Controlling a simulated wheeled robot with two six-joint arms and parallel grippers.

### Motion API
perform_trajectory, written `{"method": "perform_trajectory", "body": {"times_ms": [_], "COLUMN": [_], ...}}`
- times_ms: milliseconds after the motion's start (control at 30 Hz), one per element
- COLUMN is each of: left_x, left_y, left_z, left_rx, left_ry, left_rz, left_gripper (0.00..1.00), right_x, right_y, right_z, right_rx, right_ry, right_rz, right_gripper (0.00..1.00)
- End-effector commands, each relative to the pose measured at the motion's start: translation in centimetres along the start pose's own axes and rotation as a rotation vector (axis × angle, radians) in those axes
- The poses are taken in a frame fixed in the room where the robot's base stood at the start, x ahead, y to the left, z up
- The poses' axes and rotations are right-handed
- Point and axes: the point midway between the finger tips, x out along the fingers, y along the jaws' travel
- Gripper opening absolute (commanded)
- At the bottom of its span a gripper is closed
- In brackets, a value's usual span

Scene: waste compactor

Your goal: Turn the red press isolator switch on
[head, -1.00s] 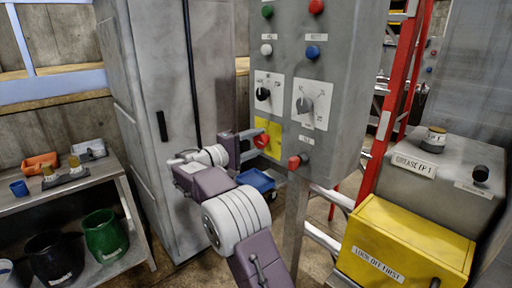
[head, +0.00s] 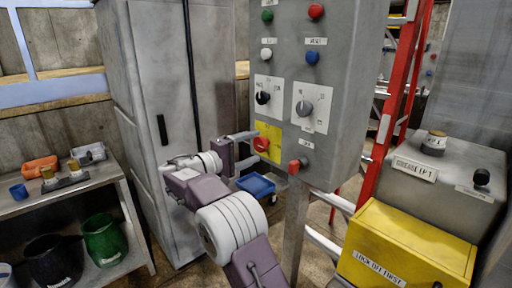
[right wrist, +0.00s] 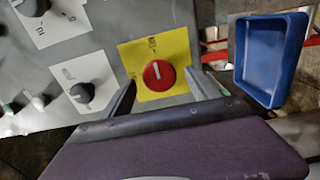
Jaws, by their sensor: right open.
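The red isolator switch (head: 261,144) is a round red knob on a yellow plate (head: 274,133), low on the left of the grey control panel. In the right wrist view the knob (right wrist: 159,76) carries a white line that points nearly straight up, toward the printing on the yellow plate. My right gripper (head: 246,146) is open and empty, just left of the knob in the head view. In the right wrist view its two fingers (right wrist: 166,95) stand either side of the knob's lower part, and I see no clear contact. My left gripper is not in view.
Black and grey selector knobs (head: 305,107) sit above the switch, and a red button (head: 297,165) sits right of it. A blue tray (head: 256,185) is below the panel. A yellow box (head: 405,245) and red ladder (head: 395,100) stand at right, a grey cabinet (head: 160,110) at left.

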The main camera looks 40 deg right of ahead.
Motion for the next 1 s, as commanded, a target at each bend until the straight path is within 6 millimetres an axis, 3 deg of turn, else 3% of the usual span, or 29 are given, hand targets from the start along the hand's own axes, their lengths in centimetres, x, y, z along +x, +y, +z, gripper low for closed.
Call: {"method": "perform_trajectory", "body": {"times_ms": [200, 367, 900, 1000], "left_x": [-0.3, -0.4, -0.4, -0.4], "left_y": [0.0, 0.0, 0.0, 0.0], "left_z": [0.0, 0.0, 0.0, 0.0], "left_rx": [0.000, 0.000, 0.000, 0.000], "left_ry": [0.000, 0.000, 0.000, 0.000], "left_rz": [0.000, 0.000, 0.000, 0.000], "left_gripper": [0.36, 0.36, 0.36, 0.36], "right_x": [-4.9, -6.8, -6.8, -6.0], "right_y": [0.0, 0.0, 0.0, 1.5], "right_z": [-0.1, 0.0, 0.1, 1.1], "right_rx": [0.000, 0.000, 0.001, 0.036], "right_ry": [0.005, 0.001, -0.003, -0.023], "right_rz": [-0.001, 0.000, 0.000, -0.003], "right_gripper": [0.70, 0.70, 0.70, 0.70]}}
